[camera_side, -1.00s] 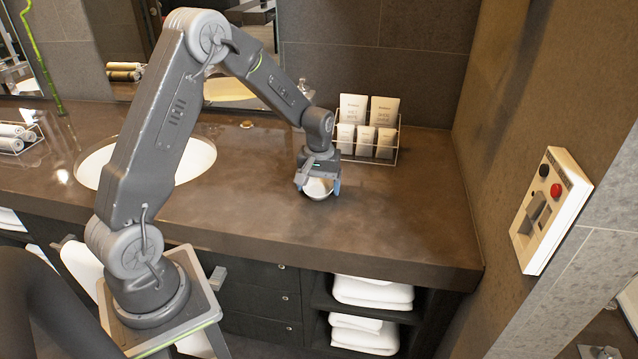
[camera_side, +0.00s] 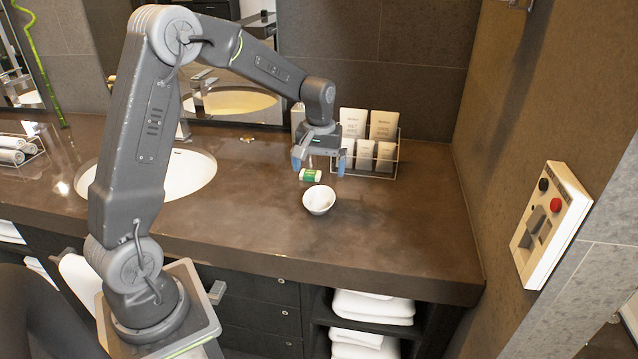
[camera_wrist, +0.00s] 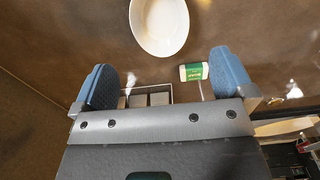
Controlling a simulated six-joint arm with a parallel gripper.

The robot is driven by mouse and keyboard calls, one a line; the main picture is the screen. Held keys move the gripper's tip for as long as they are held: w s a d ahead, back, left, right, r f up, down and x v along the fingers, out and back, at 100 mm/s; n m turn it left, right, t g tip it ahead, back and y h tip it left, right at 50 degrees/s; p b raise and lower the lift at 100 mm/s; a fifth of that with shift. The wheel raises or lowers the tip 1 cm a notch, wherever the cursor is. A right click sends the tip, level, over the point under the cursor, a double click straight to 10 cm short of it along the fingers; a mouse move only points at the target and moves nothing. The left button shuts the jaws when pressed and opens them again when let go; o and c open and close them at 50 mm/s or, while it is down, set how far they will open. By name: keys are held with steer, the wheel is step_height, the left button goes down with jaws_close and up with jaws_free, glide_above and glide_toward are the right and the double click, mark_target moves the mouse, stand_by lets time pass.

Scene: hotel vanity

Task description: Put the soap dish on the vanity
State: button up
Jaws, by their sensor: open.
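The soap dish, a small white bowl (camera_side: 319,200), stands upright on the brown vanity top (camera_side: 250,225). It also shows at the top of the wrist view (camera_wrist: 160,24). My gripper (camera_side: 318,166) is open and empty above the counter, behind the dish and apart from it. In the wrist view the blue fingertips (camera_wrist: 166,80) are spread wide, with the dish beyond them. A small green and white soap packet (camera_side: 311,175) lies on the counter just behind the dish; it also shows near one finger in the wrist view (camera_wrist: 194,72).
A clear rack with several white toiletry packs (camera_side: 366,150) stands at the back, close to my gripper. The sink basin (camera_side: 185,176) is at left, with a tray of rolled towels (camera_side: 18,150) farther left. The counter right of the dish is clear.

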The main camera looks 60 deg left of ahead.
steer(key=s+d+r+m+t, duration=0.3)
steer(key=s+d+r+m, duration=0.1)
steer(key=s+d+r, duration=0.65)
steer(key=s+d+r+m+t, duration=0.1)
steer(key=s+d+m, duration=0.4)
steer(key=s, duration=0.6)
steer(key=shift+s+d+t, duration=0.3)
steer(key=shift+d+t, duration=0.05)
steer(key=shift+t, duration=0.45)
